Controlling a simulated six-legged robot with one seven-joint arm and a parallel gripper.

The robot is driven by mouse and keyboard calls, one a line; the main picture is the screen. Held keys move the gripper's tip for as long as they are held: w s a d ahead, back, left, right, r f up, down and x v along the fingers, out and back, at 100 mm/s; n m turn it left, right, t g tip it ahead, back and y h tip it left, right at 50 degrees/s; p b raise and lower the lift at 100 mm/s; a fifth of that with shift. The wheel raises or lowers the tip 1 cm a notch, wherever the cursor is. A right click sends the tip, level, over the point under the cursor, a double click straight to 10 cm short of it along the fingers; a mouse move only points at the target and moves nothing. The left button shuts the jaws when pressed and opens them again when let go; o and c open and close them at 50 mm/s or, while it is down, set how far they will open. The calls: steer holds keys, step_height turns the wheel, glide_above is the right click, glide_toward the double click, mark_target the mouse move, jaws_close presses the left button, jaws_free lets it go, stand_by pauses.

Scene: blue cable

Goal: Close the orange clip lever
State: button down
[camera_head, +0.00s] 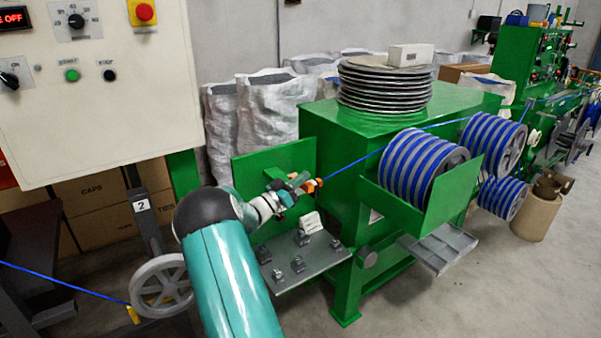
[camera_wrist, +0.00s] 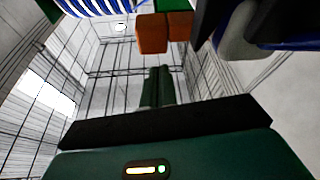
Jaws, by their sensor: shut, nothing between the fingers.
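The orange clip (camera_head: 314,185) sits on the blue cable (camera_head: 345,168) in front of the green machine. In the wrist view, orange blocks (camera_wrist: 154,34) show at the top centre, beyond the fingertips. I cannot tell which part is the lever or how far it stands open. My gripper (camera_head: 298,182) is beside the orange clip in the head view and hides part of it. Its two dark green fingers show together in the wrist view (camera_wrist: 157,88), shut and empty. A gap shows between them and the orange blocks there.
A metal shelf (camera_head: 325,262) with small fittings lies below my gripper. A green upright plate (camera_head: 258,168) stands behind it. Blue-and-grey striped reels (camera_head: 405,170) are to the right. A control panel (camera_head: 100,115) and a grey wheel (camera_head: 163,287) stand to the left.

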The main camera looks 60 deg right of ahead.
steer(key=shift+s+a+f+m+g, duration=0.15)
steer(key=shift+f+m, duration=0.25)
steer(key=shift+f, duration=0.2)
steer(key=shift+s+d+f+m+g, duration=0.1)
steer(key=shift+s+f+m+g, duration=0.05)
steer(key=shift+f+m, duration=0.35)
steer(key=shift+a+f, duration=0.1)
steer(key=shift+f, duration=0.2)
steer(key=shift+r, duration=0.1)
